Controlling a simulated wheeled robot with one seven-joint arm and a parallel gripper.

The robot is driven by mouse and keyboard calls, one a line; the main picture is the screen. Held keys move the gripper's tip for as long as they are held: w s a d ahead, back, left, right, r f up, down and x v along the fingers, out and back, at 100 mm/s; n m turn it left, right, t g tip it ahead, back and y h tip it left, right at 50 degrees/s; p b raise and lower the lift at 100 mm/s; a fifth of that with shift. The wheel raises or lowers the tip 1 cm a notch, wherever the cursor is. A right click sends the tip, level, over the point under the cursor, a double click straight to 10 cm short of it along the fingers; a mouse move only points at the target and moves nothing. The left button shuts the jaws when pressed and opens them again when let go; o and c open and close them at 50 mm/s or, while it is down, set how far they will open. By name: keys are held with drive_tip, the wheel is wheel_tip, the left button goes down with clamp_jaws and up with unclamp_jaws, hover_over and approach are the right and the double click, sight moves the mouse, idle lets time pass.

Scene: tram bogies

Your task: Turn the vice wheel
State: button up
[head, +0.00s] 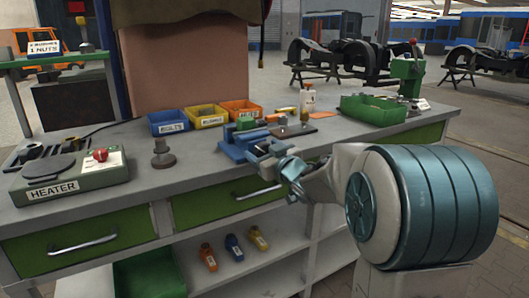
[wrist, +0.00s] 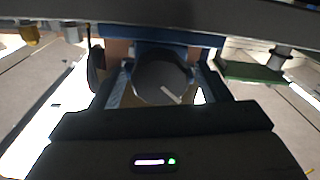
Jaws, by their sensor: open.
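The blue vice (head: 236,147) stands at the front edge of the workbench, in the middle of the head view. My gripper (head: 272,163) is at the vice's front right, and my wrist and arm hide part of that side. In the wrist view my gripper (wrist: 155,85) is open, with one finger on each side of a dark round part (wrist: 160,72), which looks like the vice wheel. A blue part of the vice (wrist: 170,35) shows behind it. I cannot tell whether the fingers touch the round part.
On the workbench (head: 205,172) are a heater (head: 70,178), blue (head: 167,121), yellow (head: 206,116) and orange (head: 243,108) bins, a green tray (head: 372,109) and a bottle (head: 307,98). Drawer handles (head: 258,191) stick out below. A green press (head: 407,75) stands at the right end.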

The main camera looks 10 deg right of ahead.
drive_tip(key=shift+c, duration=0.3)
drive_tip(key=c, duration=0.9)
drive_tip(key=shift+r+m+p, duration=0.15)
drive_tip(key=shift+m+p, duration=0.25)
drive_tip(key=shift+p, duration=0.1)
drive_tip(key=shift+m+p, duration=0.6)
drive_tip(key=shift+p, duration=0.1)
drive_tip(key=m+p, duration=0.2)
drive_tip(key=shift+d+r+m, duration=0.1)
drive_tip(key=shift+m, duration=0.2)
drive_tip(key=m+p, duration=0.3)
drive_tip(key=shift+m, duration=0.3)
drive_tip(key=shift+d+f+m+p, duration=0.1)
drive_tip(key=shift+f+m+p, duration=0.05)
drive_tip(key=shift+m+p, duration=0.65)
drive_tip(key=shift+f+m+p, duration=0.1)
drive_tip(key=shift+m+p, duration=0.5)
drive_tip(key=shift+m, duration=0.4)
